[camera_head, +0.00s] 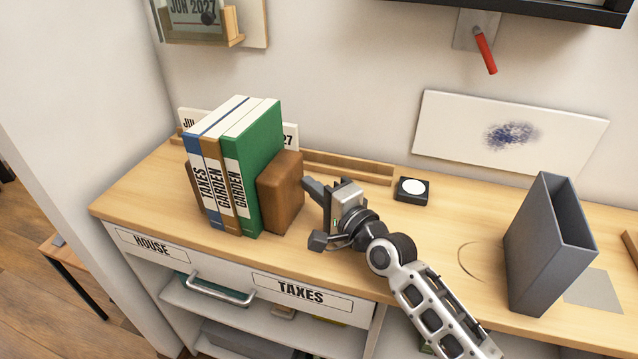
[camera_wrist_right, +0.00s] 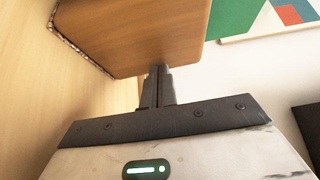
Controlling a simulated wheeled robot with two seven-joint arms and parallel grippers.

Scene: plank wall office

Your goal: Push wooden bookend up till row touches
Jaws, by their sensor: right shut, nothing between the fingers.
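The wooden bookend (camera_head: 281,192) stands upright on the desk at the right end of a row of books. The row has a blue book (camera_head: 204,185), a brown book (camera_head: 218,190) and a green book (camera_head: 252,180), all upright. A second brown bookend (camera_head: 193,187) shows partly behind the left end. The wooden bookend looks close against the green book; I cannot tell if they touch. My right gripper (camera_head: 309,185) is shut and empty, its fingertips at the bookend's right side. In the right wrist view the fingers (camera_wrist_right: 159,84) reach the bookend's (camera_wrist_right: 135,35) lower edge.
A small black box with a white disc (camera_head: 411,190) lies right of my gripper. A grey file holder (camera_head: 540,245) stands farther right. A wooden rail (camera_head: 350,167) runs along the wall behind. The desk front edge has HOUSE (camera_head: 152,246) and TAXES (camera_head: 301,292) labels.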

